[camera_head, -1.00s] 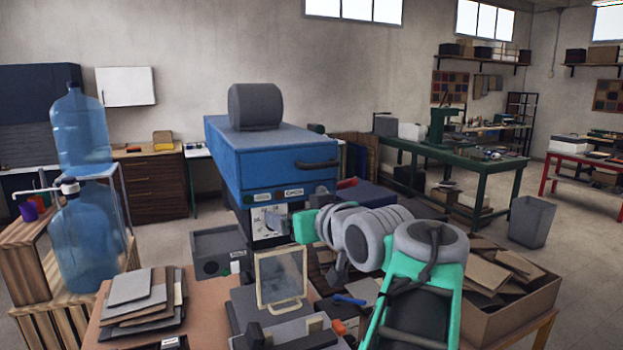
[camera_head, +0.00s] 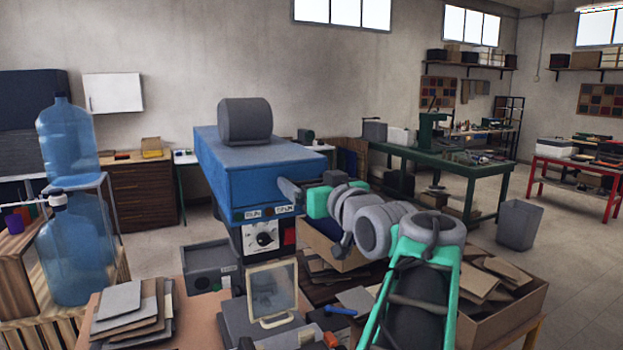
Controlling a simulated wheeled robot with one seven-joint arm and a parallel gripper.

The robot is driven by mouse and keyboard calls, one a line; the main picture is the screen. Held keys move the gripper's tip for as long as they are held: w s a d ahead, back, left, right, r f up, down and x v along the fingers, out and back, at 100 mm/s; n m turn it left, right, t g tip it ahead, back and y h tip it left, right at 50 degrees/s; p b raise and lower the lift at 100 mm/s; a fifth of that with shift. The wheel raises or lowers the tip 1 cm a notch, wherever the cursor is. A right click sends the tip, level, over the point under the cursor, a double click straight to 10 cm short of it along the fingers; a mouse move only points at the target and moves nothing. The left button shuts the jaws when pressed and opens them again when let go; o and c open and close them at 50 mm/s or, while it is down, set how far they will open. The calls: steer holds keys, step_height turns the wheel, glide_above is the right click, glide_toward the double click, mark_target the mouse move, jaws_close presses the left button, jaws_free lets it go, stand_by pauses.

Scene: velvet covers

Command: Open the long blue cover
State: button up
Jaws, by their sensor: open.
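The long blue cover (camera_head: 235,160) sits shut on top of the machine, its front end facing right toward my arm. A grey cylinder (camera_head: 245,120) rests on top of it. My gripper (camera_head: 292,192), grey with a green wrist behind it, is open right at the cover's front face. The cover's dark handle is hidden behind or merged with the gripper; whether the fingers are around it or touching it I cannot tell.
Below the cover are a dial panel (camera_head: 264,237) and a red switch. A framed clear panel (camera_head: 271,291) stands in front. Stacked boards (camera_head: 130,312) lie on the bench at left. A cardboard box (camera_head: 505,310) of scraps stands at right, beneath my arm.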

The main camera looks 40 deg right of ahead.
steer(key=shift+c, duration=0.2)
steer(key=c, duration=1.7)
